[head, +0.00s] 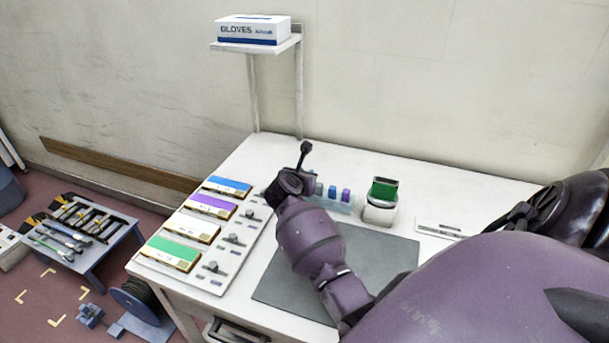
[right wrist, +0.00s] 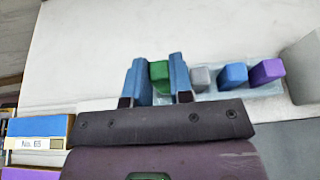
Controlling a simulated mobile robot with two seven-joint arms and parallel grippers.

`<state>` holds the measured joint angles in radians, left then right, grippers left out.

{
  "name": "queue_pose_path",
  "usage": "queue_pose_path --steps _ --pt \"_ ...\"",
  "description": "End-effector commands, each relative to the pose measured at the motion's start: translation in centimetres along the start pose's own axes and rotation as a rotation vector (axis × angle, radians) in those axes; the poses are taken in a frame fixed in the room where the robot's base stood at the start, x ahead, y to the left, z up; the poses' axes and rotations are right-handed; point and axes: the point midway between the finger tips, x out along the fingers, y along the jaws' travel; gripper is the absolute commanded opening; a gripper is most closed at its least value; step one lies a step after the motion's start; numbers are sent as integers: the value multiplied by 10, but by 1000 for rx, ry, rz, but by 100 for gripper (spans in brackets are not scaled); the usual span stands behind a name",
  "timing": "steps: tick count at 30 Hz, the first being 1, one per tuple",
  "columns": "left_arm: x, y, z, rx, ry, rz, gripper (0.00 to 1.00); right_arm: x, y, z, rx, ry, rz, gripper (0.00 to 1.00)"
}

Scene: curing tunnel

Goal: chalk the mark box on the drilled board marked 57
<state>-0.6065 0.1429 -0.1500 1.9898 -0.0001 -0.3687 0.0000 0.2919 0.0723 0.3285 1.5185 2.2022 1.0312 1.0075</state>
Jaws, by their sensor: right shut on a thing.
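In the right wrist view, my right gripper (right wrist: 157,82) is shut on a green chalk block (right wrist: 159,70), at the left end of a pale tray (right wrist: 268,92). A grey block (right wrist: 201,76), a blue block (right wrist: 233,76) and a purple block (right wrist: 266,72) sit beside it. In the head view my right wrist hides the green block. Boards with a blue (head: 228,186), purple (head: 211,202), white (head: 199,221) and green (head: 174,249) band lie in a column on the left. The blue-banded one reads No. 65 in the wrist view (right wrist: 38,128); the other numbers are too small to read.
A white holder with a green top (head: 383,192) stands right of the chalk tray. A grey mat (head: 285,275) lies under my right arm. A glove box (head: 253,29) is on a shelf above. A low bench of tools (head: 85,235) stands on the floor at left.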

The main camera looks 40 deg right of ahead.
Motion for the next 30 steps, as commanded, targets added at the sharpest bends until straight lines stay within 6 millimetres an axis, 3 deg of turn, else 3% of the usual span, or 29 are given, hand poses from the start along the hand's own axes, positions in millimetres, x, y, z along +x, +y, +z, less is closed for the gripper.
queue_pose_path --steps 19,20,24,26,30 --pt "6 1 2 1 6 2 0 4 0 -9 0 1 0 0" --pt "6 1 2 1 6 2 0 4 0 -9 0 1 0 23" --pt "6 1 2 1 6 2 0 4 0 -9 0 1 0 44" --pt "6 1 2 1 5 2 0 4 0 -9 0 1 0 51" --pt "5 1 3 1 3 2 0 4 0 -9 0 1 0 51"
